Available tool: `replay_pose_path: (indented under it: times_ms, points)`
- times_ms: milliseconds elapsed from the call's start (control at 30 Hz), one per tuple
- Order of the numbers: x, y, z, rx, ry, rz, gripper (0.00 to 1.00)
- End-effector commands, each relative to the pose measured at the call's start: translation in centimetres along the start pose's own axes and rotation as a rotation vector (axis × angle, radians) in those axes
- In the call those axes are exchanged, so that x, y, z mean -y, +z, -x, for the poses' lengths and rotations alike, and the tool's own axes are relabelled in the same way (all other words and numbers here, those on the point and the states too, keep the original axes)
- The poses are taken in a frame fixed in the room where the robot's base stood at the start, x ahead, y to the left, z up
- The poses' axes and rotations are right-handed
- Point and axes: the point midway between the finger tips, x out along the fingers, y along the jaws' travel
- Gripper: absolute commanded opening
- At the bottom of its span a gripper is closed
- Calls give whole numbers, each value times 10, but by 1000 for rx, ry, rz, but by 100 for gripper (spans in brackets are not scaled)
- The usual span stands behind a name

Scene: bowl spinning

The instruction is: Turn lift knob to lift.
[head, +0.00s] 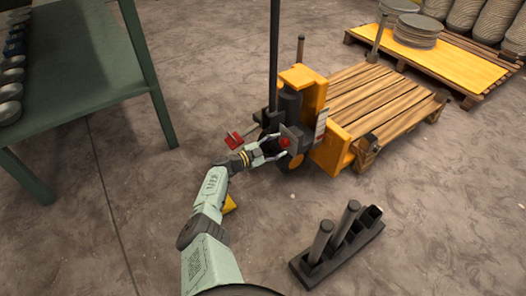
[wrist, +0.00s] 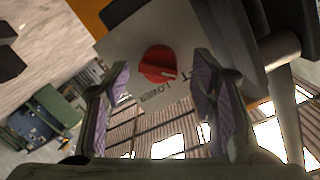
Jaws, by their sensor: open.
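The lift knob (wrist: 158,64) is a round red dial with a pale pointer mark at its right side, on a grey plate (wrist: 125,45) in the wrist view. The plate reads "LOWER" below the knob, and a partly hidden word ending in "T" shows to its right. In the head view the red knob (head: 284,142) sits on the dark control box of the orange pallet truck (head: 312,90). My gripper (head: 274,151) is at this box. In the wrist view my gripper (wrist: 163,75) is open, its fingers either side of the knob with visible gaps.
The truck's tall dark mast (head: 274,50) rises beside the box. A wooden pallet (head: 375,95) lies behind it. A dark stand with posts (head: 340,250) is on the floor at lower right. A green table (head: 75,60) with bowls is at left.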

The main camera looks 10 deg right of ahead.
Motion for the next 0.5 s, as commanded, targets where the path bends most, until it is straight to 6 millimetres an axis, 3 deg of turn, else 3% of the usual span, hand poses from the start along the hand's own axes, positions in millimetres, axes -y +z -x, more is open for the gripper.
replay_pose_path:
  times_ms: [500]
  points:
    - [1,0,90,0,-4,0,51]
